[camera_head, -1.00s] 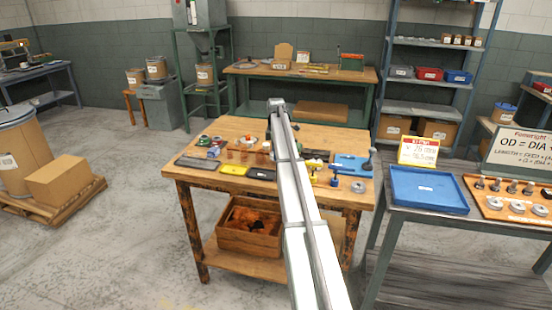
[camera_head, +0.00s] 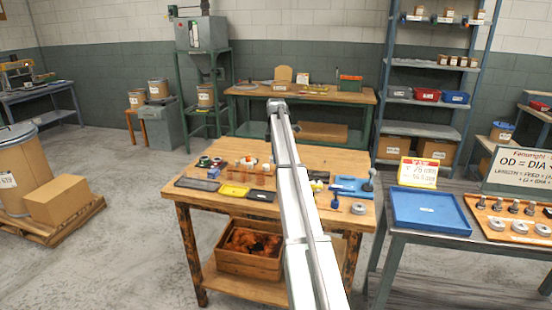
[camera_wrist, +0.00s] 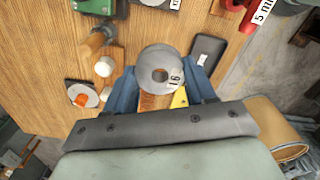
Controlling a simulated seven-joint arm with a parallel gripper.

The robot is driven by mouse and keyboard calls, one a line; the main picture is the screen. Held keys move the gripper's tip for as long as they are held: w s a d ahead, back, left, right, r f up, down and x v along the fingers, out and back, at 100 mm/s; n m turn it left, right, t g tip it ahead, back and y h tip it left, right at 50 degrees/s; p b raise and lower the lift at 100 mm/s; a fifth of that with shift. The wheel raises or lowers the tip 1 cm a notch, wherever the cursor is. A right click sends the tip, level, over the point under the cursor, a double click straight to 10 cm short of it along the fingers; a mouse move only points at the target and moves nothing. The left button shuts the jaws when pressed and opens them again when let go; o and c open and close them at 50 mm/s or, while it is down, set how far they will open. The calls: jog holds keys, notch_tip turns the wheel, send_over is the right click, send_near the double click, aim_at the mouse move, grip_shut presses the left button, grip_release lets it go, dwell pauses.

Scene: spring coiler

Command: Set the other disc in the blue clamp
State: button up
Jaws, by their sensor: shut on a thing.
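My gripper (camera_wrist: 164,95) is shut on a grey disc (camera_wrist: 153,61) with a centre hole and a label reading 16. The disc sits between the blue-grey fingers, above the wooden bench, in the wrist view. In the head view my arm hides the gripper and the disc. A small blue upright piece (camera_head: 335,203), likely the blue clamp, stands near the bench's front right. I cannot make out the blue clamp in the wrist view.
The bench (camera_head: 190,197) also holds a yellow tray (camera_head: 234,191), a dark tray (camera_head: 205,184), a small yellow piece (camera_head: 316,186) and a larger blue fixture (camera_head: 349,186). A blue tray (camera_head: 428,212) is on the right-hand table.

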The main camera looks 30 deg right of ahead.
jog(key=shift+r, duration=0.3)
jog(key=shift+d, duration=0.15)
jog(key=s+d+f, duration=0.1)
jog(key=s+d, duration=0.7)
jog(key=d, duration=0.5)
jog(key=s+d+f, duration=0.2)
jog(key=s+d, duration=0.7)
jog(key=d, duration=0.3)
jog(key=shift+d, duration=0.35)
jog(key=shift+s, duration=0.1)
jog(key=shift+f, duration=2.65)
jog(key=shift+f, duration=0.8)
